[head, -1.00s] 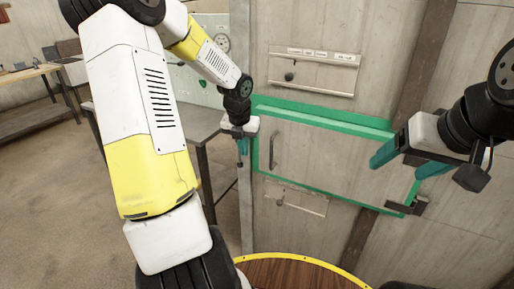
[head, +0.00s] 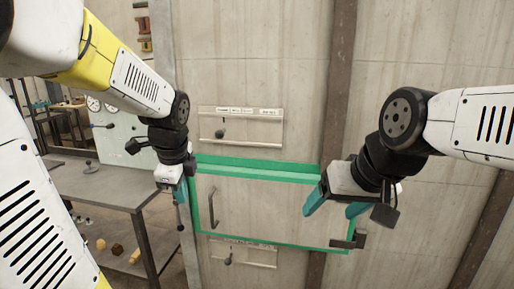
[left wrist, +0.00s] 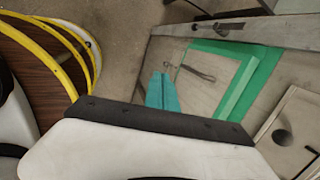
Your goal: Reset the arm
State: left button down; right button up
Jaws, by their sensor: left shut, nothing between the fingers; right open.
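My left gripper (head: 180,190) hangs at the left in the head view, its teal fingers together and pointing down, with nothing held. It appears in front of the left edge of the green-framed panel. Its teal fingers (left wrist: 162,92) also show in the left wrist view, with the panel's dark handle behind them. My right gripper (head: 335,207) is at the right in the head view, its two teal fingers apart and empty. It overlaps the right side of the green-framed panel.
A wall panel with a green frame (head: 255,172) and a dark handle (head: 212,207) faces me. Small shelves with knobs (head: 240,127) sit above and below it. A grey table (head: 105,185) stands at the left. A yellow-rimmed wooden round surface (left wrist: 35,55) shows in the left wrist view.

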pick_arm(q)
jog(key=s+d+r+n+t+h, duration=0.1)
jog(key=s+d+r+n, duration=0.1)
jog(key=s+n, duration=0.4)
jog(key=s+d+r+n+t+h, duration=0.1)
jog(key=s+n, duration=0.5)
jog(key=n, duration=0.6)
jog(key=shift+d+r+h, duration=0.6)
jog(key=shift+d+r, duration=0.1)
jog(key=shift+d, duration=0.35)
